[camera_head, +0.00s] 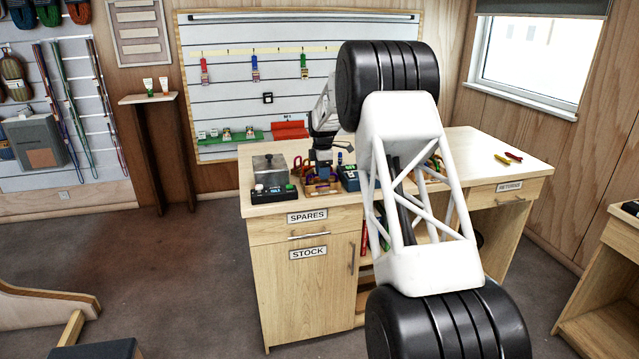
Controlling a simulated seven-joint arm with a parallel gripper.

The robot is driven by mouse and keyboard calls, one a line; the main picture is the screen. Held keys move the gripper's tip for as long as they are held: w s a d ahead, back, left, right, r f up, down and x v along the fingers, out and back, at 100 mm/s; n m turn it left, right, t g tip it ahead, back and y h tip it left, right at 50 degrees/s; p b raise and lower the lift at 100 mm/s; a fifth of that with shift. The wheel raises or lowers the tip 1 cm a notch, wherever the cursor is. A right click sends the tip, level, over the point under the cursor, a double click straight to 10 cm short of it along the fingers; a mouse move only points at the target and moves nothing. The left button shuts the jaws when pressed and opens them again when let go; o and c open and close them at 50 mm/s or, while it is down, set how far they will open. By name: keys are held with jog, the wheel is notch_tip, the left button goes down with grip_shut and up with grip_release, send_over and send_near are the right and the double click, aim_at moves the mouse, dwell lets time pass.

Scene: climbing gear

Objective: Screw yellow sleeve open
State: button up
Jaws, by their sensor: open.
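My gripper (321,170) is small and dark in the head view, pointing down over the left part of the bench top. It is open, just above or around a cluster of small colored gear (318,187) with orange and purple parts. The frame is too coarse to tell whether it touches any of it. I cannot make out a yellow sleeve for certain. A small yellow piece (503,160) lies at the right of the bench, well away from my gripper. My white arm link and black joints hide the middle of the bench.
The wooden bench (462,146) carries a grey box (270,167) and a dark device with buttons (274,193) left of my gripper. A red piece (514,156) lies at the right. A slatted board (360,100) with hanging tools stands behind. The right bench top is mostly clear.

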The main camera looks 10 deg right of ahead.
jog(key=shift+s+f, duration=0.1)
jog(key=shift+f, duration=0.95)
dwell(0.4)
jog(key=shift+w, duration=0.75)
jog(key=shift+r, duration=0.15)
jog(key=shift+r, duration=4.9)
